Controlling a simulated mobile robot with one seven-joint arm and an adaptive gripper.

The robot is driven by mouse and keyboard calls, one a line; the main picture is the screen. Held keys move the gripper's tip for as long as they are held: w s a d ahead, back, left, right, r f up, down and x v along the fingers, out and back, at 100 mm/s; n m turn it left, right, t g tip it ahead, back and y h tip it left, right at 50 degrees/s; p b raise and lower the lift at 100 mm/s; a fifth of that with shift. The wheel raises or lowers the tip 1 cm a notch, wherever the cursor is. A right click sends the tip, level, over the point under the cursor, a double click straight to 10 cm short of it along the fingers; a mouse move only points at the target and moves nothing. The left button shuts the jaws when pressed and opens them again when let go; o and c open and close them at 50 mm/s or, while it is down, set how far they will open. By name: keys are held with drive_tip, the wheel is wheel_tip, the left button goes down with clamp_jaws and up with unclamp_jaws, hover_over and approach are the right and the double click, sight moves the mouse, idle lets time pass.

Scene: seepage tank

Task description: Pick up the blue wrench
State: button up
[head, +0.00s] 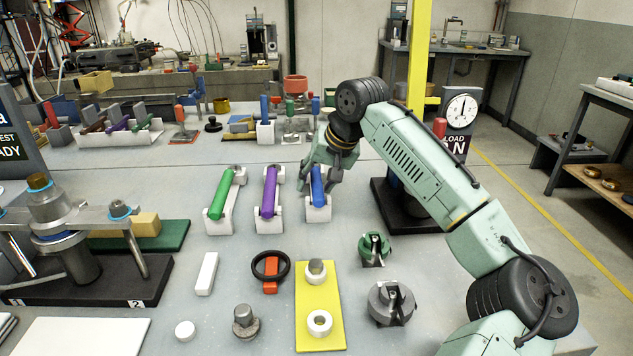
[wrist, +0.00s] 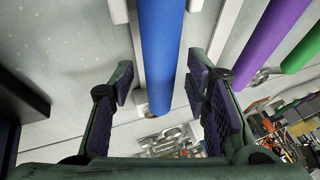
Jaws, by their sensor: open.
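The blue wrench (head: 317,187) lies in a white holder (head: 317,213) on the grey table, at the right end of a row of three. My gripper (head: 327,170) is over its far part in the head view and hides some of it. In the wrist view the blue handle (wrist: 162,50) runs down between the two open fingers of my gripper (wrist: 162,95). Gaps show on both sides, and I see no contact. The wrench's far end is hidden by my gripper in the head view.
A purple wrench (head: 269,192) and a green wrench (head: 221,194) lie in holders to the left. A black base (head: 415,218) stands close on the right. A yellow plate (head: 320,335) with white rings and other parts lie nearer the front.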

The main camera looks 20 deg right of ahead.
clamp_jaws()
idle(0.4)
idle(0.4)
